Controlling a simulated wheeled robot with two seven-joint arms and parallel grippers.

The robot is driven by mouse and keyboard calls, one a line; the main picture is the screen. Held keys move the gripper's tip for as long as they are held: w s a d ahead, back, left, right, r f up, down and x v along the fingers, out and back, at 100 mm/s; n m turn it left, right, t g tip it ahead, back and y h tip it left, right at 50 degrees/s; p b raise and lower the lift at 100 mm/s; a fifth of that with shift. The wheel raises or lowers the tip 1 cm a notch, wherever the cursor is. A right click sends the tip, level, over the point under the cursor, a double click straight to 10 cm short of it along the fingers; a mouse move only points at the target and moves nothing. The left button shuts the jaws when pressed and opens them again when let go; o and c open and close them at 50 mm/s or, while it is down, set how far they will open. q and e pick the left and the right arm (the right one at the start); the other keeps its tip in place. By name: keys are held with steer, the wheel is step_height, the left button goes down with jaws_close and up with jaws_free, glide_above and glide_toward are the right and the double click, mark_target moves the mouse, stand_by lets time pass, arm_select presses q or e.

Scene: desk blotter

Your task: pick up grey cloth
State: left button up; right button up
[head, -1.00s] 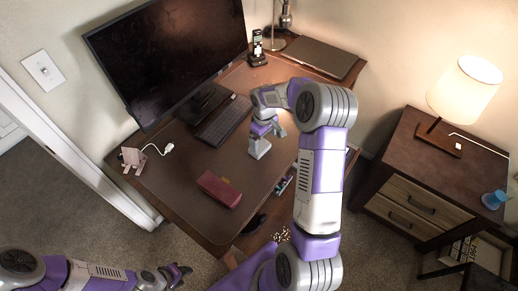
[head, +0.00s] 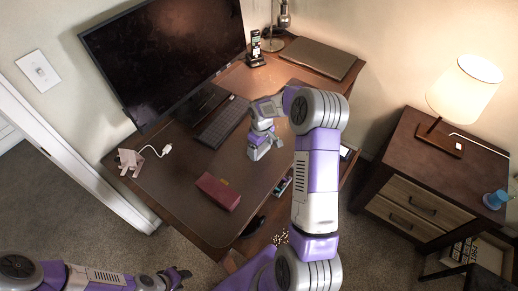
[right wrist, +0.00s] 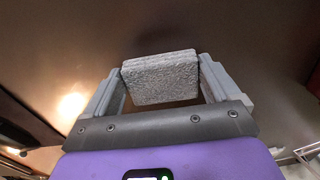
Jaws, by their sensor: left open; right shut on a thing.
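The grey cloth (right wrist: 160,77) is a small, thick, folded textured pad in the right wrist view. It sits between the two fingers of my right gripper (right wrist: 160,84), which is shut on it. In the head view my right gripper (head: 264,154) is over the right part of the blotter (head: 170,185), near the keyboard; the cloth is not clearly visible there. I cannot tell how high the cloth is above the desk. My left gripper (head: 181,278) is open and empty, low at the bottom left, away from the desk.
A dark red case (head: 217,191) lies on the blotter's front part. The monitor (head: 165,55), keyboard (head: 222,122), phone on a stand (head: 255,45) and closed laptop (head: 318,58) line the back. A white charger (head: 130,161) is at the left. The blotter's middle is clear.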

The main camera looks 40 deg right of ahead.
mark_target(261, 149)
step_height(261, 149, up, 10)
steer(key=p, duration=0.2)
stand_by(0.3)
